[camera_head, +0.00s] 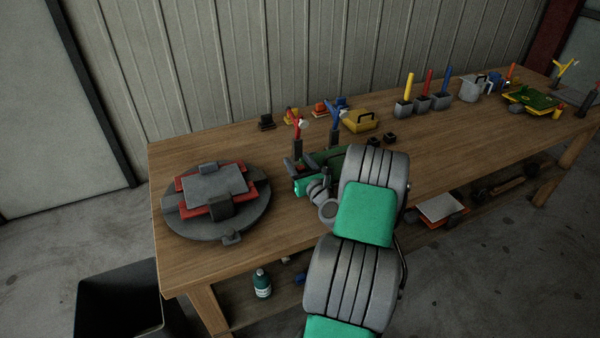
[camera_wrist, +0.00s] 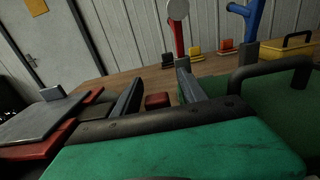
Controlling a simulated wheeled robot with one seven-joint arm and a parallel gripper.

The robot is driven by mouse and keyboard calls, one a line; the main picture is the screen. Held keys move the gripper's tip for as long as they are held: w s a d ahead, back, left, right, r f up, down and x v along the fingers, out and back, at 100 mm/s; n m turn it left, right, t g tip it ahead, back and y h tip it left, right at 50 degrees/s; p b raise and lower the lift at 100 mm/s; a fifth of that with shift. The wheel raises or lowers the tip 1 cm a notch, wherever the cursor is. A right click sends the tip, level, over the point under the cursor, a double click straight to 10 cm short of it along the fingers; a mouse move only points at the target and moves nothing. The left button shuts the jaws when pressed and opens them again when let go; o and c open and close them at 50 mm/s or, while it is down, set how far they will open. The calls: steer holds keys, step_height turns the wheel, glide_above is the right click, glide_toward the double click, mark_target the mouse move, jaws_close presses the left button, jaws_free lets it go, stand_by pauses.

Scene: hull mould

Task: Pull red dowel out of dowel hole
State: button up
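My gripper (camera_wrist: 160,74) is open, with its two dark fingers apart in the wrist view. A small red block-like piece (camera_wrist: 157,100) shows low between the fingers. The fingers are on either side of it, and I cannot tell whether they touch it or whether it is the red dowel. In the head view, my gripper (camera_head: 306,166) is over the table right of the round mould, partly hidden by my arm. An upright red dowel (camera_head: 429,80) stands in a grey block (camera_head: 422,102) farther back, between a yellow dowel (camera_head: 409,85) and a blue dowel (camera_head: 447,79).
A round grey base (camera_head: 230,225) with red mould parts and a grey plate (camera_head: 215,185) sits at the left. A red post (camera_head: 305,122) and a blue post (camera_head: 335,118) stand behind my gripper. A yellow toolbox (camera_head: 360,121) is nearby. Bare tabletop lies front left.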

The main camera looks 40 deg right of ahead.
steer(key=shift+w+a, duration=0.2)
steer(key=shift+a, duration=0.05)
steer(key=c, duration=0.3)
jaws_close()
steer(key=shift+s, duration=0.1)
steer(key=shift+r, duration=0.1)
step_height(320, 180, up, 13)
steer(key=p, duration=0.4)
steer(key=shift+p, duration=0.35)
step_height(320, 180, up, 3)
steer(key=p, duration=0.3)
